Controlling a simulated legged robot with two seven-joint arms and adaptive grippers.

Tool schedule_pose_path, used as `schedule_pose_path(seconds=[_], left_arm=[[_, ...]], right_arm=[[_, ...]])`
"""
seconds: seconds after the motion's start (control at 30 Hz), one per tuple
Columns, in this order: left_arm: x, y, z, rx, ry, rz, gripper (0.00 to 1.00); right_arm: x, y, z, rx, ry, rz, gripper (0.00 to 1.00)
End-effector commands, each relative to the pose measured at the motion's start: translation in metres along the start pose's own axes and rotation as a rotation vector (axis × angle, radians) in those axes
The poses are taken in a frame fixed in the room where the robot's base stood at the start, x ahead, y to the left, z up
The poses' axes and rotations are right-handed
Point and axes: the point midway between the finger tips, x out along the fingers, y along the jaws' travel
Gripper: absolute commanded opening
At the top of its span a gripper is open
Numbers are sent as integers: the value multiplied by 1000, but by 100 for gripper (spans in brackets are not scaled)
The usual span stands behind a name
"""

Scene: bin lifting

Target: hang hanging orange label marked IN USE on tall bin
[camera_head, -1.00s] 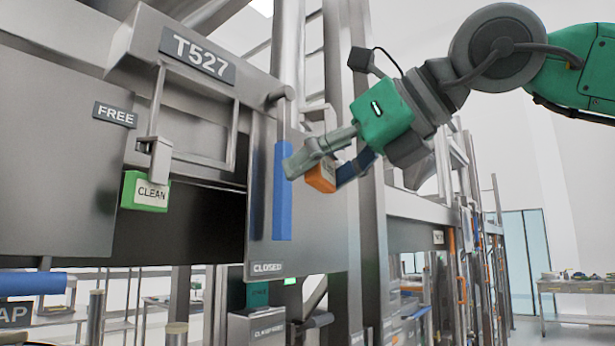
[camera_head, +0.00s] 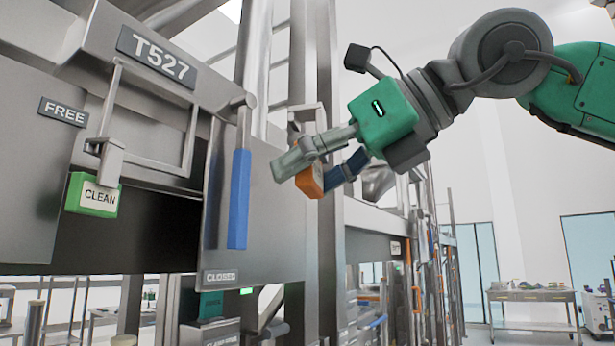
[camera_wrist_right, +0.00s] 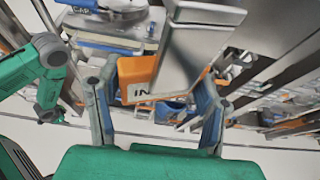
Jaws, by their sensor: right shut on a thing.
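The orange label (camera_head: 309,182) hangs from a grey metal hook piece (camera_head: 306,112) and is held by my right gripper (camera_head: 315,165). In the right wrist view the label (camera_wrist_right: 138,75) sits between the two fingers (camera_wrist_right: 155,115), with the letters IN readable and the rest hidden. The steel bin marked T527 (camera_head: 85,55) stands at left, with a bar handle (camera_head: 107,100) below its plate. A green CLEAN label (camera_head: 92,196) hangs on that handle. The orange label is to the right of the handle, apart from it. My left gripper does not show.
A FREE plate (camera_head: 63,111) is on the bin at left. A blue-sleeved lever (camera_head: 239,198) and a CLOSED plate (camera_head: 221,276) lie between the handle and my right gripper. Steel posts (camera_head: 328,240) stand behind the gripper. A table (camera_head: 532,296) stands far right.

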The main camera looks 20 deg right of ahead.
Motion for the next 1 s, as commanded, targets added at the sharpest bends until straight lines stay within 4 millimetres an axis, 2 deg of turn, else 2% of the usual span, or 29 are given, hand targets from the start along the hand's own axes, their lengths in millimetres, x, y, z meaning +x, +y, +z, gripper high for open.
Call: schedule_pose_path(seconds=[1.0], left_arm=[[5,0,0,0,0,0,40]], right_arm=[[-92,0,-38,1,-2,0,37]])
